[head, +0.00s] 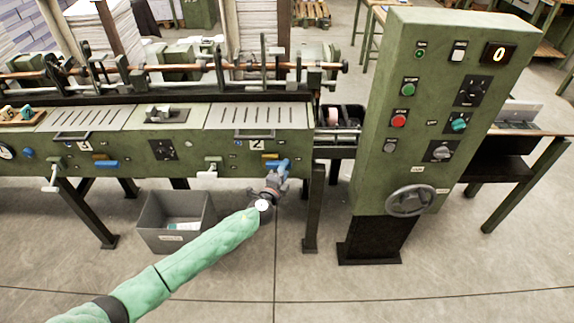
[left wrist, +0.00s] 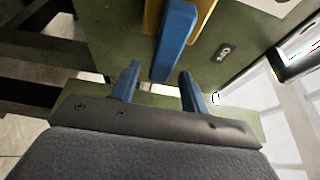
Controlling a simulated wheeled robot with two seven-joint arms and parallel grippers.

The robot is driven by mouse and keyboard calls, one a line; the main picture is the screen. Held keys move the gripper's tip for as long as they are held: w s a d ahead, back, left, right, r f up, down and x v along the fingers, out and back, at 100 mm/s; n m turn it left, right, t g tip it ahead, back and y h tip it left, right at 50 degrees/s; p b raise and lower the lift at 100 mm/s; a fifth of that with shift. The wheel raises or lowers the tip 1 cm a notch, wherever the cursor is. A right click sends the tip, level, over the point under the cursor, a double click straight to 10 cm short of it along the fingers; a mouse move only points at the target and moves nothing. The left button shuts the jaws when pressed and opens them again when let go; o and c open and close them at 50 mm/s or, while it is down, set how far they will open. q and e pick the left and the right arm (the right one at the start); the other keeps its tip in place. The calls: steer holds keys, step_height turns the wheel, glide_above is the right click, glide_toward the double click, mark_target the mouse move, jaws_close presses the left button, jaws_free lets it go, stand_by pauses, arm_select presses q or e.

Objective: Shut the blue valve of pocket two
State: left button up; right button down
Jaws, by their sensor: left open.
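The front panel of pocket two carries a "2" label (head: 256,145). Below it is a blue valve lever (head: 272,162) on a yellow base, partly covered by my left gripper (head: 280,172) in the head view. In the left wrist view the blue lever (left wrist: 175,40) lies in front of the yellow plate, its free end pointing toward the gap between my fingers. My left gripper (left wrist: 158,88) is open, with its two blue fingers apart and nothing seen between them. Whether a finger touches the lever cannot be told. My right gripper is not in view.
Pocket three has a similar blue lever (head: 106,163) lying level. A white-handled lever (head: 210,168) sits left of the pocket-two valve. A grey bin (head: 150,212) stands on the floor below. A green control cabinet (head: 420,110) with a handwheel (head: 411,201) stands to the right.

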arm_select(q)
steer(key=shift+x, duration=1.35)
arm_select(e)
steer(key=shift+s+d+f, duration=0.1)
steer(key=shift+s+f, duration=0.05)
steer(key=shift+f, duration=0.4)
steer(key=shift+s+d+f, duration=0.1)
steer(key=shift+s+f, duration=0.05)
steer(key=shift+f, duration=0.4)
arm_select(q)
jaws_close()
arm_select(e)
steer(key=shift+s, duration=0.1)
arm_select(q)
steer(key=shift+f, duration=0.1)
